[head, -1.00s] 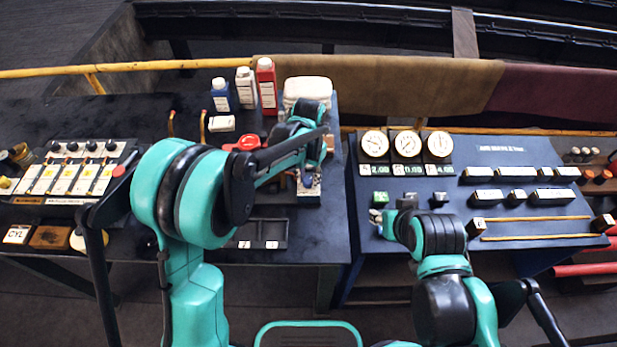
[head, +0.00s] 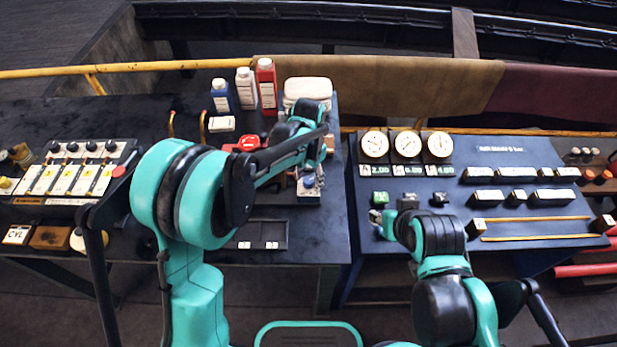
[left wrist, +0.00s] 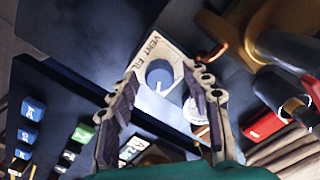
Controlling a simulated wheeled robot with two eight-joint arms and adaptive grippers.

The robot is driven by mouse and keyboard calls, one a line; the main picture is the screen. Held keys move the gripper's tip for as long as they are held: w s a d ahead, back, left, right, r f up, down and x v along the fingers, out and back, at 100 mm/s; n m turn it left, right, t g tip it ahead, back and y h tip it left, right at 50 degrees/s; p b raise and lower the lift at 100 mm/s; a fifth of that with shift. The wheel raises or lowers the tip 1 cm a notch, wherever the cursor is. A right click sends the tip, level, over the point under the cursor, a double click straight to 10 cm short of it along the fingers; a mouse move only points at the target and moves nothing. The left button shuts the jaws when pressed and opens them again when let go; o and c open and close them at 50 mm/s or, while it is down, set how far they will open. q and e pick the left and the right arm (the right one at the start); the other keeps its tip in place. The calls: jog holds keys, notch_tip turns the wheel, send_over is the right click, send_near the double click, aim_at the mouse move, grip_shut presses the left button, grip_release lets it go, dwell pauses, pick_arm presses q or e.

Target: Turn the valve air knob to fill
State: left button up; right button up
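The valve air knob (left wrist: 160,75) is a round grey-blue knob on a pale plate marked VENT and FILL (left wrist: 152,48) in the left wrist view. A small light mark shows at its lower edge. My left gripper (left wrist: 163,72) is open, with one finger on each side of the knob; I cannot tell whether either touches it. In the head view the knob's pale plate (head: 308,190) shows at the bench's right edge, below my left wrist, and my left fingers are mostly hidden. My right gripper (head: 386,221) is over the blue panel; its fingers are unclear.
The blue panel (head: 540,229) at right carries gauges (head: 407,144), readouts and black blocks. A red valve wheel (head: 249,143) and bottles (head: 266,88) stand behind my left arm. A switch bank (head: 74,175) is at left. A dark tray (head: 262,234) lies at the bench front.

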aim_at(306, 181)
pick_arm(q)
notch_tip(306, 181, up, 12)
dwell(0.7)
dwell(0.4)
jog(key=s+a+r+n+t+b, duration=0.2)
jog(key=s+a+n+t, duration=0.2)
jog(key=s+a, duration=0.65)
jog(key=s+a+f+n+t+b, duration=0.1)
jog(key=s+a+f+n+t, duration=0.2)
jog(key=s+a, duration=0.4)
notch_tip(306, 181, down, 2)
jog(key=shift+s+a+f+n, duration=0.15)
jog(key=shift+s+n, duration=0.35)
jog(key=shift+s, duration=0.4)
